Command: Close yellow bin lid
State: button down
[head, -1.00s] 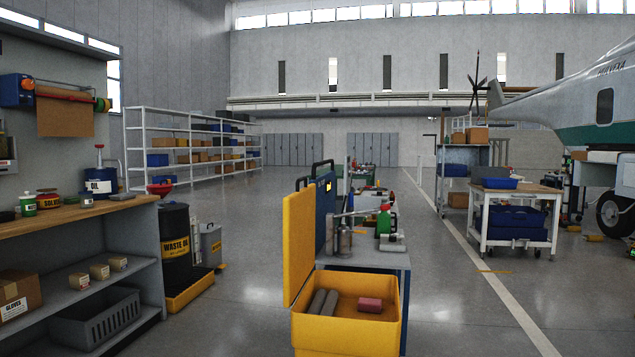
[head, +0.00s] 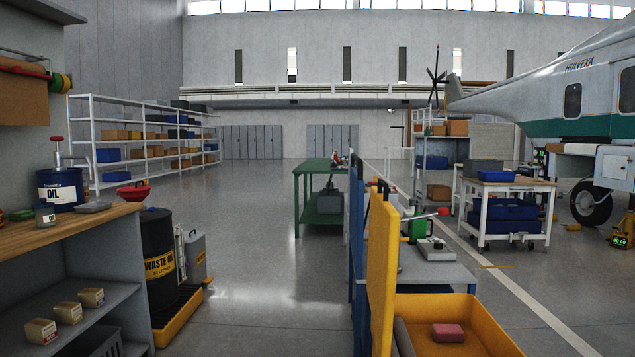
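The yellow bin (head: 483,322) stands at the bottom right of the head view, cut off by the lower edge. Its yellow lid (head: 382,265) is open and stands upright along the bin's left side. Inside the bin lie a pink-red block (head: 447,333) and a grey roll (head: 403,338), partly hidden by the lid. My gripper is not in view.
A grey bench (head: 440,272) with a green can (head: 418,230) stands right behind the bin, beside a blue panel (head: 357,235). A workbench (head: 70,240) and waste oil drum (head: 160,255) are at left. The floor (head: 260,300) between is clear.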

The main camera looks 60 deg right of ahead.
aim_at(384, 220)
jog(key=i, duration=1.45)
jog(key=z, duration=3.75)
jog(key=i, duration=0.15)
jog(key=u, duration=0.55)
